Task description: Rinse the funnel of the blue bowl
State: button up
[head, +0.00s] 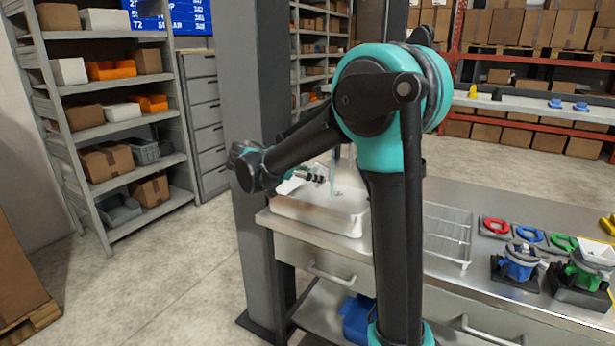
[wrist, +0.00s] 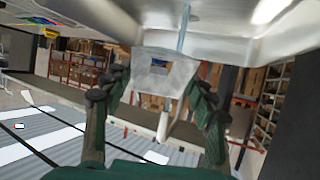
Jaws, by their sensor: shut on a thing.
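My gripper (wrist: 157,84) is shut on a pale translucent funnel (wrist: 166,72), held between its two dark fingers in the wrist view. A thin bluish water stream (wrist: 185,28) runs between the funnel's edge and the sink in that view. In the head view, my gripper (head: 314,175) is over the white sink (head: 300,212), beside the water stream (head: 332,178). My arm partly hides it, and the funnel is hard to make out there. The blue bowl (head: 518,268) sits in a dark stand on the counter at the right.
A wire rack (head: 447,235) stands on the counter right of the sink. Red (head: 495,226), blue (head: 530,235) and green (head: 563,243) rings lie behind the bowls. A green bowl (head: 588,278) stands at far right. A grey pillar (head: 252,130) rises left of the sink.

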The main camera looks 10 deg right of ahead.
aim_at(316, 169)
jog(key=w+d, duration=0.1)
jog(key=w, duration=0.1)
jog(key=w+d+f, duration=0.1)
jog(key=w+d, duration=0.1)
jog(key=shift+w+d, duration=1)
jog(key=shift+w, duration=0.3)
dwell(2.7)
jog(key=shift+s+a+r, duration=0.25)
jog(key=shift+s+a, duration=0.65)
jog(key=shift+s, duration=0.3)
jog(key=shift+s+a+r, duration=0.25)
jog(key=shift+s+a, duration=0.6)
jog(key=shift+s, duration=0.4)
jog(key=shift+s+a+r, duration=0.25)
jog(key=shift+s+a, duration=0.65)
jog(key=shift+s, duration=0.3)
jog(key=shift+d, duration=0.1)
